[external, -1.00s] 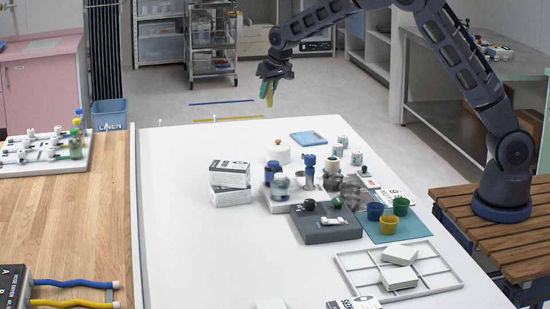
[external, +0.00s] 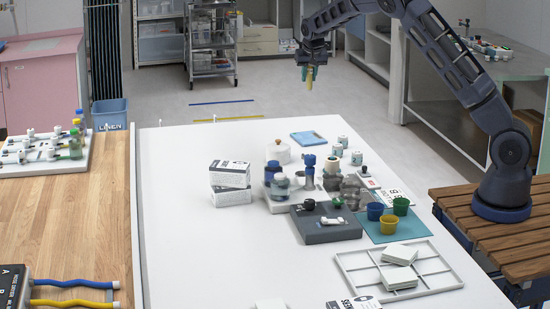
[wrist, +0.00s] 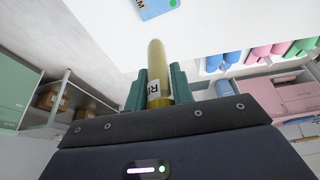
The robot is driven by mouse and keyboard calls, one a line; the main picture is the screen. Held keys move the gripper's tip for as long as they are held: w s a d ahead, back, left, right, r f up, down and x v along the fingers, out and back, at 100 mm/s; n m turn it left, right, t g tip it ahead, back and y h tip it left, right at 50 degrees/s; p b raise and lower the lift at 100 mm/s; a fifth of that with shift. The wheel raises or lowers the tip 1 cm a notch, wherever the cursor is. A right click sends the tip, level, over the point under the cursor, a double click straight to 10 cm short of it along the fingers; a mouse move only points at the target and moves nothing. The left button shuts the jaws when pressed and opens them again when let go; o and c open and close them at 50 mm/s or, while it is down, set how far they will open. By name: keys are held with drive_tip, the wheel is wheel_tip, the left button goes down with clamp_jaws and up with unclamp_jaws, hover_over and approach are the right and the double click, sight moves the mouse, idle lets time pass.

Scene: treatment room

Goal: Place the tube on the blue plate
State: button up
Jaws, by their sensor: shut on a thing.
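My gripper (external: 307,72) is high in the air beyond the far edge of the white table. It is shut on a yellow tube (external: 310,82), which hangs down from the fingers. In the wrist view the tube (wrist: 156,65) sits between the two green fingers (wrist: 157,85), with a white label with dark letters partly hidden by the gripper body. The blue plate (external: 308,138) lies flat on the table's far part, below the tube in the picture and apart from it. The wrist view also shows a light blue piece (wrist: 160,8) with a green dot, cut off at the top.
A round white lidded jar (external: 278,152) stands left of the plate, and small white jars (external: 342,141) stand to its right. Bottles (external: 310,165), a grey block (external: 326,228) and coloured cups (external: 389,224) are nearer. The table's left part (external: 180,220) is clear.

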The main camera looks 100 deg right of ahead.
wheel_tip(320, 180, down, 18)
idle(0.6)
drive_tip(key=shift+f, duration=0.15)
drive_tip(key=o, duration=1)
drive_tip(key=shift+c, duration=0.2)
